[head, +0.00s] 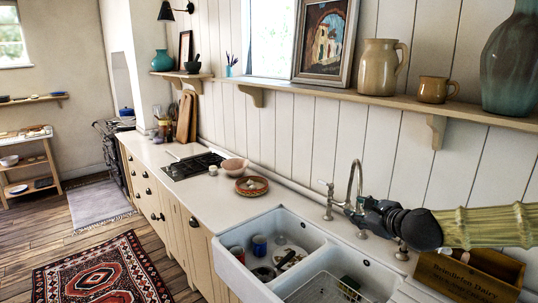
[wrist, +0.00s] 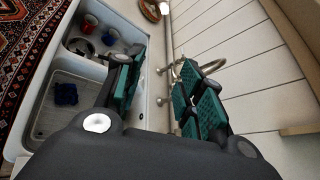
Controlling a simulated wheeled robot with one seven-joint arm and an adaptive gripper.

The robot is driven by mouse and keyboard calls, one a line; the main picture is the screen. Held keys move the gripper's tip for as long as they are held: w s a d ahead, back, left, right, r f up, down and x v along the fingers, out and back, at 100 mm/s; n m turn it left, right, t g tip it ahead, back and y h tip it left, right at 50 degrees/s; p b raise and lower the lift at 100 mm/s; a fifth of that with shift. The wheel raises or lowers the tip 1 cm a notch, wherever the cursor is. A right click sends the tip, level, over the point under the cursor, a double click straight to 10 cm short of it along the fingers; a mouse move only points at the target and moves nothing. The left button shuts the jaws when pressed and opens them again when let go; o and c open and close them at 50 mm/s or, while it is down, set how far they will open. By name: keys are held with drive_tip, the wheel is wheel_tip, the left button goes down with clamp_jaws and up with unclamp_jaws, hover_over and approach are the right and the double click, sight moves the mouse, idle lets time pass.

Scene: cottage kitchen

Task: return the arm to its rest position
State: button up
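My gripper (head: 366,212) is at the right in the head view, in front of the wall and beside the brass tap (head: 354,190), over the back edge of the sink. My arm reaches in from the right edge of that view. In the wrist view my gripper (wrist: 164,66) shows two dark fingers with green pads, spread apart, with nothing held between them. The tap (wrist: 188,78) shows partly behind the right finger. I cannot tell whether the gripper touches it.
The double sink (head: 270,215) holds a red cup (head: 237,253), a blue cup (head: 260,245) and other dishes. A wooden crate (head: 470,276) stands below my arm. A shelf (head: 400,101) above bears a jug (head: 380,67), a mug (head: 434,90) and a vase (head: 511,65). The left floor is open.

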drive_tip(key=s+a+f+n+g, duration=0.25)
drive_tip(key=s+f+n, duration=0.2)
drive_tip(key=f, duration=0.55)
drive_tip(key=s+a+f+n+g+h, duration=0.1)
drive_tip(key=s+a+f+n+g, duration=0.15)
drive_tip(key=s+f, duration=0.6)
drive_tip(key=s+a+f+n+g, duration=0.25)
drive_tip(key=f+n, duration=0.25)
drive_tip(key=f, duration=0.8)
drive_tip(key=s+d+f+n+g+h, duration=0.15)
drive_tip(key=s+f+n, duration=0.4)
drive_tip(key=s, duration=0.55)
drive_tip(key=s+d+f+n+g+h, duration=0.15)
drive_tip(key=s+f+n, duration=0.35)
drive_tip(key=s, duration=0.5)
drive_tip(key=s+d+f+n+g, duration=0.1)
drive_tip(key=s+f+n+g, duration=0.25)
drive_tip(key=s+f, duration=0.55)
wheel_tip(320, 180, down, 25)
drive_tip(key=s+b, duration=0.1)
drive_tip(key=b, duration=2.6)
drive_tip(key=shift+d+t, duration=0.15)
drive_tip(key=shift+t, duration=0.25)
drive_tip(key=shift+r, duration=0.1)
